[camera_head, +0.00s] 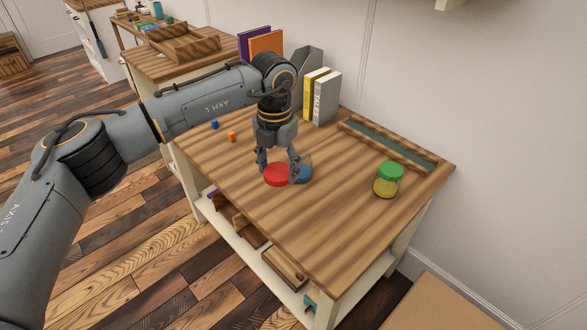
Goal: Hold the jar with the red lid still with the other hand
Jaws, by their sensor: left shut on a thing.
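The red lid (277,175) shows low over the tabletop (330,215), between and in front of the fingers of my left gripper (279,167). A blue rounded body (303,174) shows just right of the lid, partly behind a finger; it looks like the jar lying on its side, but I cannot be sure. My left gripper points down and its fingers are closed around the jar with the red lid. The fingers and lid hide much of the jar. A second jar with a green lid (390,171) and yellow contents stands upright to the right. My right gripper is not in view.
A long shallow tray (392,145) lies along the wall side. Books (325,98) and a grey file holder (308,68) stand at the back. Small blue (214,124) and orange (231,137) blocks lie at the left edge. The front of the tabletop is clear.

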